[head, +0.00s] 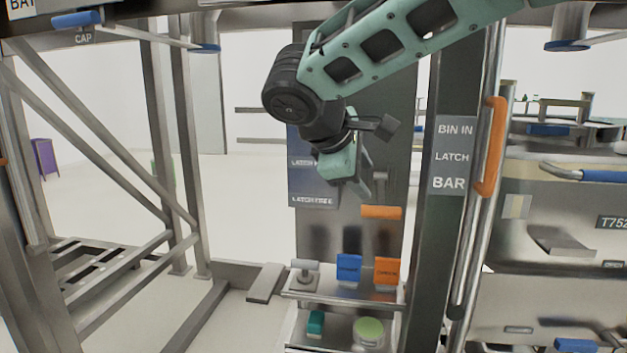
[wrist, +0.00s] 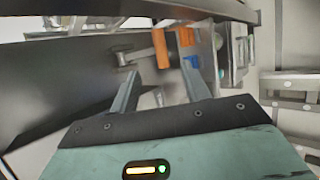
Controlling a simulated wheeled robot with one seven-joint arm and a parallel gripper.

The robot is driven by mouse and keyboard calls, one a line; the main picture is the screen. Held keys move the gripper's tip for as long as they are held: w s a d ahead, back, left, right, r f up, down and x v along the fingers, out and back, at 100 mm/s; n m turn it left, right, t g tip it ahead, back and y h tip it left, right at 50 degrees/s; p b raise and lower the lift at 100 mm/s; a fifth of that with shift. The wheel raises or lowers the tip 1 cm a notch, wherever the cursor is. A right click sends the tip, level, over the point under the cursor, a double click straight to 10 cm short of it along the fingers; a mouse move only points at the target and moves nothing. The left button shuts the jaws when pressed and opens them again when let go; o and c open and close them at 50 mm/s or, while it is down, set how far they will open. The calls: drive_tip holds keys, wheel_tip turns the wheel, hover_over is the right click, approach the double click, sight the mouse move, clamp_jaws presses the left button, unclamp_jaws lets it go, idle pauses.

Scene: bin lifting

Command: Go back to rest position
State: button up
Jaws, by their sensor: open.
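My gripper (head: 360,186) hangs from my teal and black arm near the middle of the head view, in front of a dark grey panel. It points downward and stands above an orange handle (head: 381,212) on that panel, apart from it. In the wrist view my gripper (wrist: 162,90) shows its two grey fingers spread apart with nothing held between them. The orange handle also shows in the wrist view (wrist: 160,48), beyond the fingers.
A small shelf (head: 300,294) below holds a blue box (head: 348,268), an orange box (head: 387,271) and a green-topped round item (head: 369,331). A post with a "BIN IN LATCH BAR" sign (head: 453,157) and orange grip (head: 491,146) stands right. A metal frame (head: 155,130) stands left.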

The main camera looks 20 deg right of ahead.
drive_tip(key=s+a+f+m+g+y+p, duration=0.1)
drive_tip(key=s+a+f+y+p, duration=0.3)
drive_tip(key=s, duration=0.8)
drive_tip(key=s+a+f+g+y+p, duration=0.2)
drive_tip(key=s+a+f+y+p, duration=0.2)
drive_tip(key=s+a+f, duration=0.4)
drive_tip(key=s+a+y, duration=0.1)
drive_tip(key=s+a, duration=0.2)
drive_tip(key=shift+s+a+m+g, duration=0.35)
drive_tip(key=shift+m+g, duration=0.05)
